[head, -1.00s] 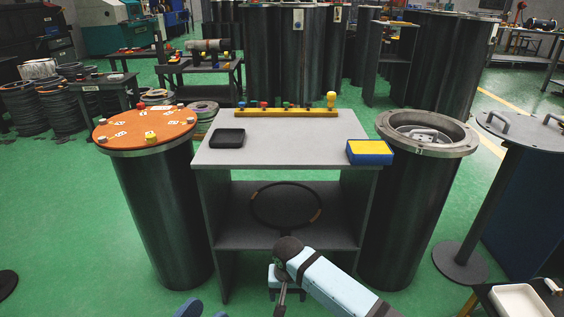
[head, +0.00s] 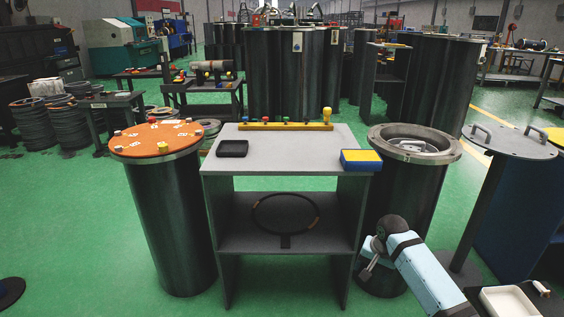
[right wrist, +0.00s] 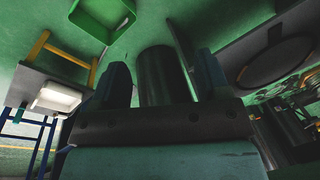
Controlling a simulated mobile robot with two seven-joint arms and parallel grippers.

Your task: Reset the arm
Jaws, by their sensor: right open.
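My right arm (head: 425,272) comes in from the bottom right of the head view, in front of the right cylinder. My right gripper (head: 367,272) is partly hidden by its own wrist there. In the right wrist view, its two blue fingers (right wrist: 163,80) stand apart with nothing held between them. A dark cylinder (right wrist: 160,72) shows in the gap, beyond the fingers. My left gripper is in neither view.
A grey table (head: 300,165) with a lower shelf stands ahead; a dark ring (head: 254,214) lies on the shelf. A cylinder with an orange top (head: 150,148) stands left, an open flanged cylinder (head: 405,190) right. Green floor is free in front.

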